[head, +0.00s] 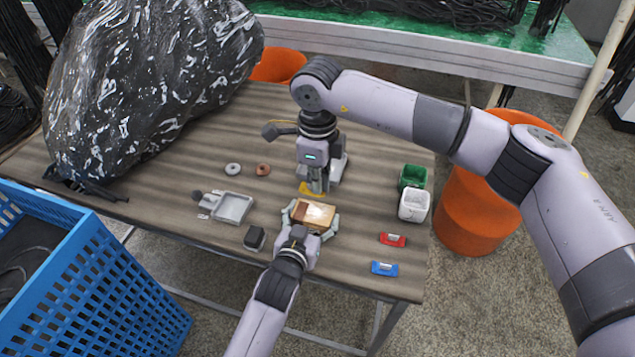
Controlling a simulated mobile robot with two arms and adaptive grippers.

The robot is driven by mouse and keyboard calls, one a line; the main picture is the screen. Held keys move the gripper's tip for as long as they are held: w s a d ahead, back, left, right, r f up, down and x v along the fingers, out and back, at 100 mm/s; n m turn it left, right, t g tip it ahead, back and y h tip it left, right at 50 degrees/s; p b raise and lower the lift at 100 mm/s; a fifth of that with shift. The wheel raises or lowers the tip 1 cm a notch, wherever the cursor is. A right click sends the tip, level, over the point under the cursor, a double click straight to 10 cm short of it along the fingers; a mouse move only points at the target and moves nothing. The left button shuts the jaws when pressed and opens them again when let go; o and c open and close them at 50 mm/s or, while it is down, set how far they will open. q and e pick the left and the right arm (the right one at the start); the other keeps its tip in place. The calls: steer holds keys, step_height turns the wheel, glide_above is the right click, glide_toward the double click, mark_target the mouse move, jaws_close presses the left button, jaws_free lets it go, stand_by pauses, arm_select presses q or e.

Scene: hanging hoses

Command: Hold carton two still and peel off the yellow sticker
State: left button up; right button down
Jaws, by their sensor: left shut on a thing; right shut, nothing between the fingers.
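A small cardboard carton (313,210) sits near the front middle of the table, with a pale patch on its top and a darker brown part at its left. My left gripper (314,219) is shut on it, one finger at each side. My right gripper (314,190) points down just behind the carton, shut, with nothing between its fingers. A flat yellow piece (306,188) shows beside its fingertips; I cannot tell whether it is the sticker or whether it touches them. No number shows on the carton.
Left of the carton are a grey tray (233,208), a dark block (254,238), a white ring (232,169) and a brown ring (263,169). At the right are a green box (413,176), a white box (414,205), red (392,240) and blue (384,268) items.

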arm_select(q)
steer(key=o, duration=1.2)
steer(key=shift+o, duration=0.2)
steer(key=v, duration=1.2)
